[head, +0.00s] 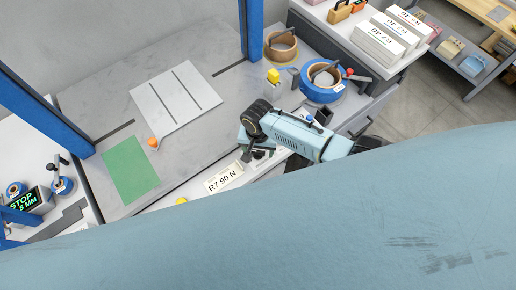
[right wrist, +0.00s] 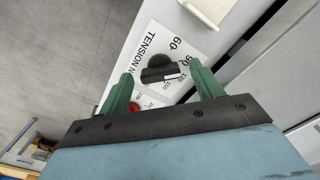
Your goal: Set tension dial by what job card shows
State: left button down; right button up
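The job card (head: 222,178) lies on the bench's front edge in the head view and reads "R7 90 N". The tension dial (right wrist: 158,68) is a black knob with a bar grip on a white panel marked "TENSION N" in the right wrist view. A white mark on the bar's right end points to the right, toward the numbers past 90; the exact reading is too small to tell. My right gripper (right wrist: 160,72) is open, its green fingers on either side of the dial with gaps. In the head view my right gripper (head: 258,152) is at the bench front. My left gripper is out of view.
A red part (right wrist: 134,106) sits by the left finger. Tape rolls, one on a blue holder (head: 320,92), stand behind my right arm. A green sheet (head: 131,168) and a slotted white plate (head: 175,100) lie on the bench. A "STOP" display (head: 24,201) is at the left.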

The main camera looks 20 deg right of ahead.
jog(key=shift+r, duration=0.1)
notch_tip(320, 180, up, 13)
jog(key=p, duration=0.2)
dwell(0.5)
jog(key=shift+r, duration=0.1)
jog(key=shift+s, duration=0.1)
